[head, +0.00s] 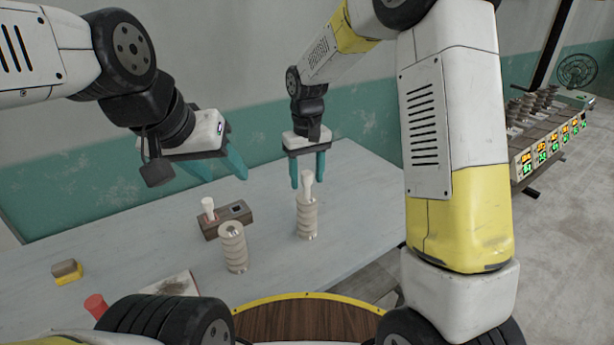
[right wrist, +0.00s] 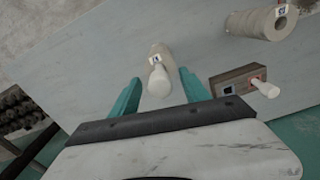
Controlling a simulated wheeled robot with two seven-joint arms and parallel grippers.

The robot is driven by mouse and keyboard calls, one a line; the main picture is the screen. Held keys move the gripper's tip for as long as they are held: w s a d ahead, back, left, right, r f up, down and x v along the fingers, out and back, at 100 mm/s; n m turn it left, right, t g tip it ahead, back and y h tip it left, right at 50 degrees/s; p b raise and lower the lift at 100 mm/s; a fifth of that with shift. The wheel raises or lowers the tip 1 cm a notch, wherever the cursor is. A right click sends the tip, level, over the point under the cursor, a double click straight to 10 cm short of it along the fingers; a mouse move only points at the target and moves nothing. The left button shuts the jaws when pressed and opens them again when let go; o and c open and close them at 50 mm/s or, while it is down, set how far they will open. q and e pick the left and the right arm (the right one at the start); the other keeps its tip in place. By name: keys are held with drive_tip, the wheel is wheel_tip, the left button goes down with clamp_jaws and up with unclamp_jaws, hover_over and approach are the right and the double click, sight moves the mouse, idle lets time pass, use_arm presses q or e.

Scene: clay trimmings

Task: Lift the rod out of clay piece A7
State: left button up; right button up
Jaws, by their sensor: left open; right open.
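A pale ribbed clay piece (head: 307,222) stands upright on the table with a white rod (head: 307,186) sticking up from its top. The right wrist view shows this clay piece (right wrist: 160,52) and rod (right wrist: 159,82), with a small label too blurred to read for sure. A second ribbed clay piece (head: 233,250) stands to the left with no rod in its top; its label is also unclear (right wrist: 281,12). My right gripper (head: 308,184) is open, its teal fingers on either side of the rod's upper end, apart from it. My left gripper (head: 228,174) is open and empty above the table.
A brown wooden block (head: 237,211) behind the second piece holds another white rod (head: 208,207) and has a dark socket. A yellow-edged sponge (head: 68,271), a red object (head: 96,304) and a soiled board (head: 172,285) lie at left. The table's right side is clear.

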clamp_jaws()
